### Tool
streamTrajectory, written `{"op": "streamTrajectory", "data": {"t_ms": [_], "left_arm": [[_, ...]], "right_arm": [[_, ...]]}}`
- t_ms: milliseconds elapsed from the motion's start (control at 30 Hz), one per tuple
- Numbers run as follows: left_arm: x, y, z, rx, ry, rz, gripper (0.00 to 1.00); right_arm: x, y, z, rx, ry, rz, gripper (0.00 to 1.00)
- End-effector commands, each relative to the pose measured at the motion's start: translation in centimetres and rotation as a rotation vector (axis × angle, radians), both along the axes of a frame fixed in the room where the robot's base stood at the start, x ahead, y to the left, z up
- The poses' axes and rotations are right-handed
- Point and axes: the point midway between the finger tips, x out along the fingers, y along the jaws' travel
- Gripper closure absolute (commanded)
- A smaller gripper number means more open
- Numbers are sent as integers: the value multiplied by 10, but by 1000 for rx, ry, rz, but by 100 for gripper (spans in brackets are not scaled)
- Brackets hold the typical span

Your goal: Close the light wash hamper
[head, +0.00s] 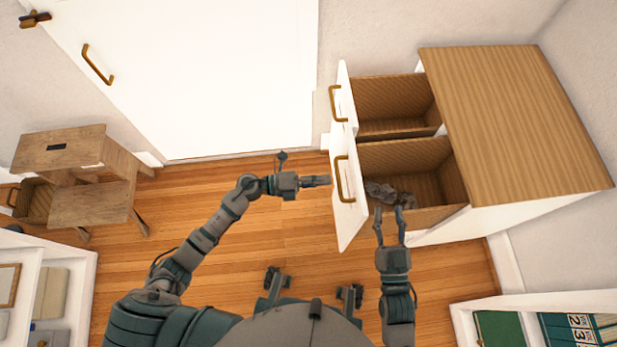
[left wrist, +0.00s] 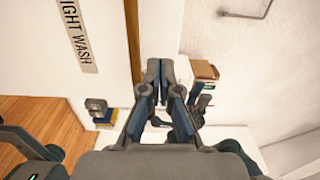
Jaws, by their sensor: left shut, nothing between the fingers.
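Two white-fronted hamper drawers stand pulled out of a wood-topped cabinet (head: 520,120). The nearer drawer's front (head: 346,215) has a brass handle, and grey cloth (head: 388,194) lies inside it. The farther drawer's front (head: 346,92) also has a brass handle. A label reading "IGHT WASH" (left wrist: 80,35) shows on a white panel in the left wrist view; I cannot tell for certain which drawer bears it. My left gripper (head: 328,180) is shut and empty, just left of the nearer drawer's front. My right gripper (head: 390,212) is open and empty, by the nearer drawer's near side.
A white door (head: 200,70) with a brass handle is at the back left. A small wooden desk (head: 90,200) stands at left. White shelves (head: 75,262) are at lower left and lower right. The wooden floor (head: 270,235) left of the drawers is clear.

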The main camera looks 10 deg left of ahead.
Motion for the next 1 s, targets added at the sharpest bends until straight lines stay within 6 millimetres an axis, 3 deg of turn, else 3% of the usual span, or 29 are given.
{"op": "streamTrajectory", "data": {"t_ms": [200, 400, 1000], "left_arm": [[13, -40, -1, -3, 0, 1, 100], [19, -58, -1, 0, 1, 1, 100], [20, -62, 1, 0, -1, 1, 100]], "right_arm": [[-2, 1, 11, 29, -88, 0, 60], [-5, 1, 20, 48, -149, 0, 60], [-3, 1, 21, 50, -152, 0, 60]]}}
